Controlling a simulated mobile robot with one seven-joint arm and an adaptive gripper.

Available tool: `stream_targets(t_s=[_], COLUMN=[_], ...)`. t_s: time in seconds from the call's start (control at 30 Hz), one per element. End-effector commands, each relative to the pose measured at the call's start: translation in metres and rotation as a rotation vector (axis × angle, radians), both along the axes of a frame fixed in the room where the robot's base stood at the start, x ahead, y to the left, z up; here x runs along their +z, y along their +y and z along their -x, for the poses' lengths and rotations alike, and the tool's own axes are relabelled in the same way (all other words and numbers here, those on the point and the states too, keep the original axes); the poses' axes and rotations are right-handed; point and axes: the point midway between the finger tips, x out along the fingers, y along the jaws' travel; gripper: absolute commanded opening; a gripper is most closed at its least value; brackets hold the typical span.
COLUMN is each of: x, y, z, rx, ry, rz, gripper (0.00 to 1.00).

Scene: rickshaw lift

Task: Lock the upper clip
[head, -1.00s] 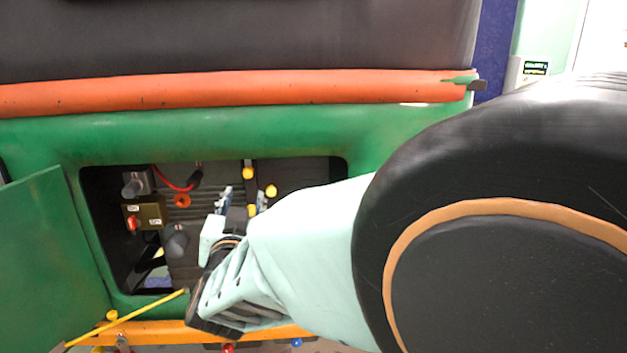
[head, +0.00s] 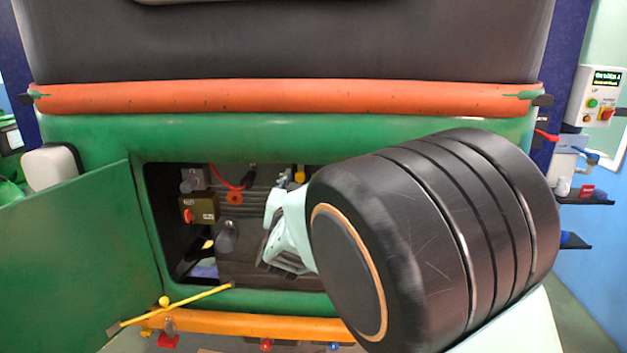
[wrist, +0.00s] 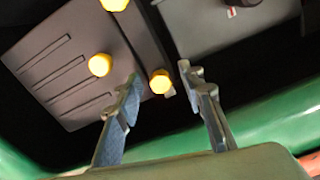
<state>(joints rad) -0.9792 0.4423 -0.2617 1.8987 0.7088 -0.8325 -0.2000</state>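Yellow-knobbed clip parts sit inside the open compartment (head: 157,240). In the head view one yellow knob (head: 300,173) shows just above my gripper (head: 291,183); my arm hides the others. In the wrist view a dark strap or bar (wrist: 137,40) carries a yellow knob (wrist: 160,82) and another yellow knob (wrist: 115,4) at the top edge. A third yellow knob (wrist: 98,65) sits on a ribbed grey box. My gripper (wrist: 157,80) is open and empty, its fingers apart on either side of the lower knob's line. I cannot tell which part is the upper clip, or whether it is latched.
The green door (head: 75,255) stands open at left. A yellow rod (head: 180,304) leans across the lower left opening. A switch box (head: 200,210) and red cable (head: 235,185) are inside. An orange bumper bar (head: 250,323) runs below, a red-orange rail (head: 280,97) above.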

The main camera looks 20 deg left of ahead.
Motion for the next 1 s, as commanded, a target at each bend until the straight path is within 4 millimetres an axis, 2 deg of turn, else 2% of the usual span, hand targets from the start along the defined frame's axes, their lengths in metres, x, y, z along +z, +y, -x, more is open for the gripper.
stream_targets(t_s=[0.17, 0.47, 0.77, 1.0], x=[0.0000, 0.0001, -0.0012, -0.0043], y=[-0.0001, -0.0001, -0.0003, -0.0007], z=[0.0001, 0.0004, 0.0002, -0.0001], rx=[0.000, 0.000, 0.000, -0.001], ry=[0.000, 0.000, 0.004, 0.027], rz=[0.000, 0.000, -0.020, -0.126], gripper=[0.34, 0.01, 0.00, 0.00])
